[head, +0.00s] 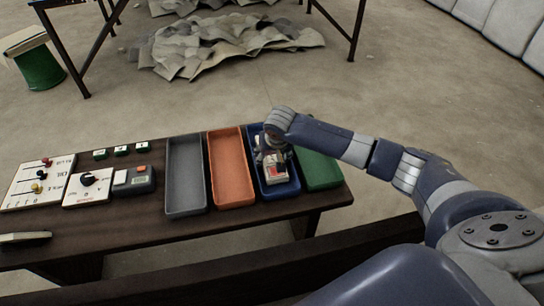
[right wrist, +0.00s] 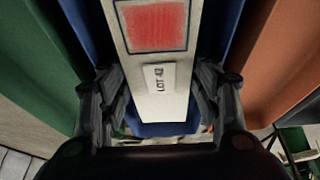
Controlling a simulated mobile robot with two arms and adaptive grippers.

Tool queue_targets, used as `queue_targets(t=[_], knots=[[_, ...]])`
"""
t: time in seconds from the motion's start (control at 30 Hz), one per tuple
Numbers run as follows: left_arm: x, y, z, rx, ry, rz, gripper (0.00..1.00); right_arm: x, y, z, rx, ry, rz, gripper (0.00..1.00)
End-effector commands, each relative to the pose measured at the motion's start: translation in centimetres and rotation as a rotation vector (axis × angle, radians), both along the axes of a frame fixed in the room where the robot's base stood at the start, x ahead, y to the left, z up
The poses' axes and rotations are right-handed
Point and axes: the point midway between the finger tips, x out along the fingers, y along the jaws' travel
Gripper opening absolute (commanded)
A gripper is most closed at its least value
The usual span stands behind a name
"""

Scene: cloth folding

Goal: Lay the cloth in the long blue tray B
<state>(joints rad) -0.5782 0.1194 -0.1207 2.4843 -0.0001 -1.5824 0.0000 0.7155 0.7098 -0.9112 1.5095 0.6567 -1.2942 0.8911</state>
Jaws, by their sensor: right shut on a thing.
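The long blue tray (head: 291,187) stands on the dark table between an orange tray and a green tray. My right gripper (head: 268,158) is over this tray, pointing down. I cannot tell whether the cloth touches the tray floor. My left gripper is out of view.
The orange tray (head: 231,168), the grey tray (head: 186,177) and the green tray (head: 320,172) stand close beside the blue one. Left of them are a dial panel (head: 88,187), a grey box (head: 134,181) and a lever board (head: 40,183). Bare table (head: 120,225) lies in front.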

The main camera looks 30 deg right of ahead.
Motion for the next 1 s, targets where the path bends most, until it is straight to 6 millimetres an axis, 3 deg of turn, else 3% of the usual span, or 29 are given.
queue_targets(t=[0.1, 0.13, 0.17, 0.57, 0.83, 1.0], knots=[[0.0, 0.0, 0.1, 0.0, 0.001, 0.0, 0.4, 0.0, 0.1, -0.2, 0.001, 0.001, 0.0, 0.28], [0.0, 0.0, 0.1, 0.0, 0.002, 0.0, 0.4, 0.0, 0.1, -0.2, 0.001, 0.001, 0.0, 0.6], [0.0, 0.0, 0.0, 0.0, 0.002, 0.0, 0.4, 0.0, 0.0, -0.2, 0.001, 0.0, 0.0, 0.66], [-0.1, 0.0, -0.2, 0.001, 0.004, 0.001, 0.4, 0.1, 0.0, 0.0, -0.001, -0.002, 0.0, 0.66], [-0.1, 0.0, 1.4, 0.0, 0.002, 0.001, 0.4, -1.3, 0.4, 3.8, 0.001, -0.002, 0.002, 0.66], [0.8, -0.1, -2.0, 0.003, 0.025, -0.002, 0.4, -2.4, 0.6, 6.3, 0.0, -0.001, 0.001, 0.66]])
